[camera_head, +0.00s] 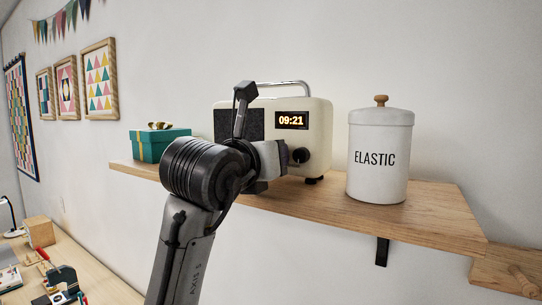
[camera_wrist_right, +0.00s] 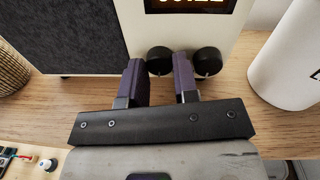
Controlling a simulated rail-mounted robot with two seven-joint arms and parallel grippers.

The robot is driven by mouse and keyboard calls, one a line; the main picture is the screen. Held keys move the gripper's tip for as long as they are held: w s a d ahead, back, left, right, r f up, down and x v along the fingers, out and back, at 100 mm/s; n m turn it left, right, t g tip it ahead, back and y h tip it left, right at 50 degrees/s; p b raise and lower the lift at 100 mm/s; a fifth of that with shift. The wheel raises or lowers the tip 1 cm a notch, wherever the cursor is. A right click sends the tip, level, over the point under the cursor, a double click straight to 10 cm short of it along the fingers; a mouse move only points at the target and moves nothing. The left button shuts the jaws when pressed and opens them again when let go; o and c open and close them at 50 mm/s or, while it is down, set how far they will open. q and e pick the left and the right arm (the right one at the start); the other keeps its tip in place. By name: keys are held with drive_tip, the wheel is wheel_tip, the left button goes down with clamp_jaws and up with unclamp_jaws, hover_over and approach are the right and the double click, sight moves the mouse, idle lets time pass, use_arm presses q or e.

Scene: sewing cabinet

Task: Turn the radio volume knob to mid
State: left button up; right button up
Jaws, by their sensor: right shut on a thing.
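The cream radio (camera_head: 318,118) stands on the wooden shelf, with a dark speaker cloth, a clock reading 09:21 and a metal handle. In the right wrist view, two black knobs sit side by side low on its front. My right gripper (camera_wrist_right: 159,74) is shut on the left knob (camera_wrist_right: 159,57), one purple-grey finger on each side. The right knob (camera_wrist_right: 207,61) is just outside the right finger. In the head view my wrist and gripper (camera_head: 284,157) hide the left knob, while the right knob (camera_head: 300,155) shows. I cannot tell the knob's setting. My left gripper is in neither view.
A white ELASTIC canister (camera_head: 379,160) stands on the shelf (camera_head: 440,215) right of the radio. A teal gift box (camera_head: 158,146) is at the left. Below is a worktable (camera_head: 92,285) with small items. The shelf's front strip at right is clear.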

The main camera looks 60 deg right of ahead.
drive_tip(key=o, duration=0.7)
drive_tip(key=shift+c, duration=0.2)
drive_tip(key=shift+a, duration=0.1)
drive_tip(key=a+b, duration=0.1)
drive_tip(key=a, duration=1.2)
drive_tip(key=shift+w+a+r, duration=0.15)
drive_tip(key=shift+a+r, duration=0.05)
drive_tip(key=shift+a, duration=0.05)
